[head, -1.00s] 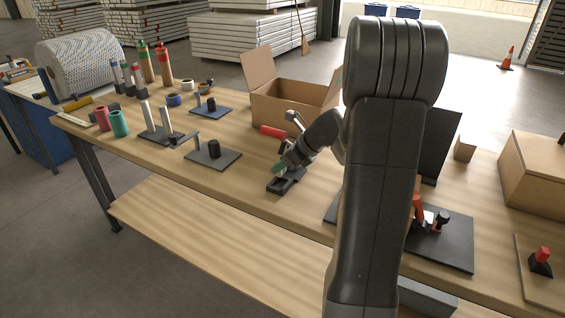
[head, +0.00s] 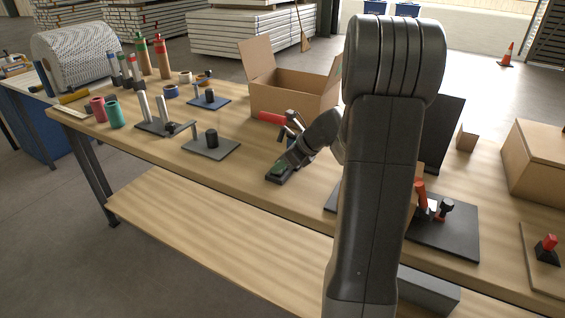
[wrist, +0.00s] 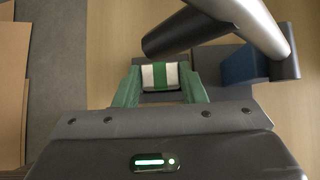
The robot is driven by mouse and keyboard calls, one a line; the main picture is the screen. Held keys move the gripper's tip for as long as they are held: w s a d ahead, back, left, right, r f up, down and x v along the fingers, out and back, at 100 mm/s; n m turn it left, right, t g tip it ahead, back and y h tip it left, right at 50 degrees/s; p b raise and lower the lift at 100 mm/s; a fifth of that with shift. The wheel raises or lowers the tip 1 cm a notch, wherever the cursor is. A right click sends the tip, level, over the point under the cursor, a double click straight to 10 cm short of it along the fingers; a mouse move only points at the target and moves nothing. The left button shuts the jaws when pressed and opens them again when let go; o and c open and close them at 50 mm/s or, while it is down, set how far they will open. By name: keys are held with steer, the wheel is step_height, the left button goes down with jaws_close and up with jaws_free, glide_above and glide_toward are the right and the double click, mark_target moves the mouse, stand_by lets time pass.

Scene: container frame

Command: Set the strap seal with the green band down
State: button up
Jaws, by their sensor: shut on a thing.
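The strap seal (wrist: 147,77) is a small pale piece with a green band across its middle. It sits between the two green fingertips of my gripper (wrist: 160,86), which is shut on it. In the head view my gripper (head: 281,166) is low over a dark tool base (head: 274,178) near the table's front edge. The seal cannot be made out there. In the wrist view the dark base (wrist: 158,98) lies beneath the seal. I cannot tell whether the seal touches it.
A grey bar (wrist: 190,32) crosses just beyond the fingers in the wrist view, beside a blue block (wrist: 240,66). An open cardboard box (head: 285,103) stands behind my gripper. A grey plate with a black post (head: 211,148) is to the left. Bare tabletop (head: 245,168) lies between.

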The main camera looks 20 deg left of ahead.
steer(key=shift+f, duration=0.4)
steer(key=o, duration=1.3)
steer(key=p+v, duration=0.1)
steer(key=v, duration=1.2)
steer(key=shift+d+r, duration=0.3)
steer(key=b+x, duration=0.1)
steer(key=x, duration=1.3)
steer(key=shift+r, duration=0.3)
steer(key=shift+d, duration=0.2)
